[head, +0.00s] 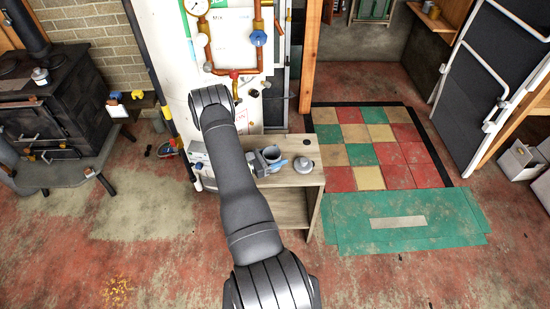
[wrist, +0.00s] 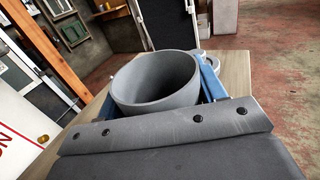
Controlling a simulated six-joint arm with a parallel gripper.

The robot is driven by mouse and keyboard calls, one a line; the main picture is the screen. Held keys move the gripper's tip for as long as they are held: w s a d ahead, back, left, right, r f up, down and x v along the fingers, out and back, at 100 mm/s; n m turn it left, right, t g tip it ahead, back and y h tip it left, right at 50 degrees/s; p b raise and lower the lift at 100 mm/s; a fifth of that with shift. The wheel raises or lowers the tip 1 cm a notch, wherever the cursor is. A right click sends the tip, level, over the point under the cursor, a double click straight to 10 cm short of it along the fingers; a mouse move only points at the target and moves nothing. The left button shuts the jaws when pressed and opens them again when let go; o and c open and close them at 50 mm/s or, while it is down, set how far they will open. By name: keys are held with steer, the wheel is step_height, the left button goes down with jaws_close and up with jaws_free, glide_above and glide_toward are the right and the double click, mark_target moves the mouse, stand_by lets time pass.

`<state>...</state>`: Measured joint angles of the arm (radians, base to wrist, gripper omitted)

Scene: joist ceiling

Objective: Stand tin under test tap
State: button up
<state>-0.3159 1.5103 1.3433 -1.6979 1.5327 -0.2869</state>
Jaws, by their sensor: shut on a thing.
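The tin (head: 271,153), a grey open-topped round cup, is at my gripper (head: 270,163) over the small wooden bench. My gripper is shut on it. In the wrist view the tin (wrist: 155,88) shows its open mouth and looks empty, with blue finger parts (wrist: 212,82) beside it. I cannot tell whether its base touches the bench. A red-handled valve (head: 234,75), which may be the test tap, is on the copper pipework of the white board, behind and left of the tin. My arm partly covers the area below it.
A grey round lidded thing (head: 303,164) sits on the bench (head: 290,207) right of the tin. The white board (head: 178,60) with pipes and gauge (head: 196,6) rises behind the bench. A black stove (head: 62,105) stands left. Checkered floor tiles (head: 362,154) lie right.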

steer(key=r, duration=0.3)
steer(key=shift+d+r, duration=0.2)
steer(key=shift+r, duration=0.15)
steer(key=s+d+r, duration=0.6)
steer(key=d, duration=0.2)
steer(key=n+t+y, duration=0.4)
steer(key=t, duration=0.2)
glide_above(277, 152)
steer(key=w+d, duration=0.2)
steer(key=d, duration=0.2)
steer(key=w+a+n+t+y, duration=0.3)
steer(key=w+a+n+y, duration=0.2)
steer(key=a+y, duration=0.15)
steer(key=w+a+f, duration=0.1)
steer(key=a+f, duration=0.1)
steer(key=a, duration=0.1)
steer(key=w+a+f, duration=0.2)
steer(key=a, duration=0.2)
steer(key=w+a+f, duration=0.2)
steer(key=a, duration=0.2)
steer(key=shift+a+f, duration=0.1)
steer(key=shift+a, duration=0.1)
steer(key=shift+f, duration=2)
steer(key=shift+f, duration=0.15)
steer(key=o, duration=1.2)
